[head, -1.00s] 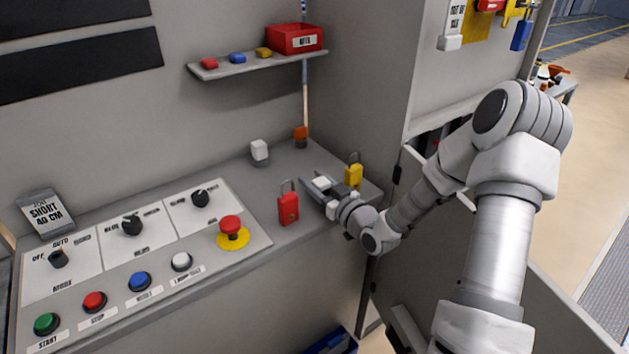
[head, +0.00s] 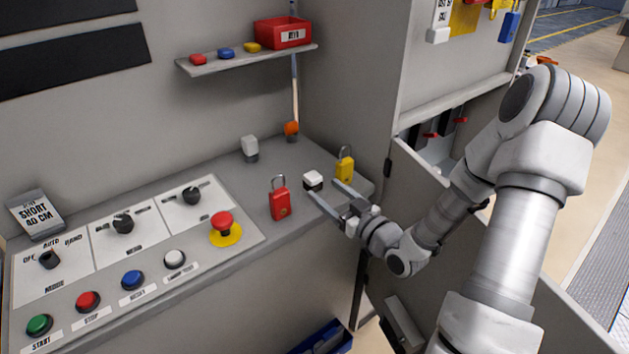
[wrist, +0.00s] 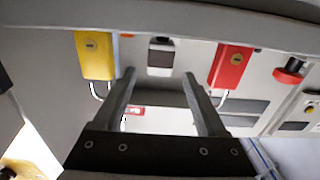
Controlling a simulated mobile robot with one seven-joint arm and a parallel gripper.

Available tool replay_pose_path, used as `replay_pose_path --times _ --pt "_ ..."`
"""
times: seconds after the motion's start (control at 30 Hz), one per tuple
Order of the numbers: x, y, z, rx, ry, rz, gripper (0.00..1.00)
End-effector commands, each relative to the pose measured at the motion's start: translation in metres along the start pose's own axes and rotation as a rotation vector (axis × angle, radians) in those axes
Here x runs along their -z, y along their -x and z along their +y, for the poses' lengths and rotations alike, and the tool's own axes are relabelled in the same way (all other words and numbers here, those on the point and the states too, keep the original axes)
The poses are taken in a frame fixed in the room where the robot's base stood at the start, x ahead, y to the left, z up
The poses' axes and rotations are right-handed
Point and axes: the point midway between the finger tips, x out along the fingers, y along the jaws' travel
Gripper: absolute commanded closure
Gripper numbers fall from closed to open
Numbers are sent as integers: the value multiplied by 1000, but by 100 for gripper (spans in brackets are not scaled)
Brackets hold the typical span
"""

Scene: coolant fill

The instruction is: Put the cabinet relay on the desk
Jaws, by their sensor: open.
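A small white relay with a dark base (head: 313,180) stands on the grey desk (head: 225,175), between the red padlock (head: 279,199) and the yellow padlock (head: 345,165). My gripper (head: 325,190) is open, its two fingers just in front of the relay and pointing at it. In the wrist view the relay (wrist: 161,57) sits beyond the gap between my fingertips (wrist: 159,75), with nothing held. A similar white block with a dark base (head: 250,148) stands farther back on the desk. I cannot tell by looks which one came from the cabinet.
The open cabinet (head: 440,140) with red-handled parts is at the right, its door (head: 425,215) swung out beside my arm. The control panel with an emergency stop (head: 225,226) fills the desk's left. A shelf (head: 245,62) with a red bin (head: 283,33) hangs above.

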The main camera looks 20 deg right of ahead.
Motion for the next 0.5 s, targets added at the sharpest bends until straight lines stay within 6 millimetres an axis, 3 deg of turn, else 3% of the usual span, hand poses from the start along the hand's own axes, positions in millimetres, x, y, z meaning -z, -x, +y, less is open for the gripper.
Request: replay_pose_path --times 0.2,0.5 --pt "0 27 0 -1 0 -1 26" --pt "0 30 0 0 0 0 26"
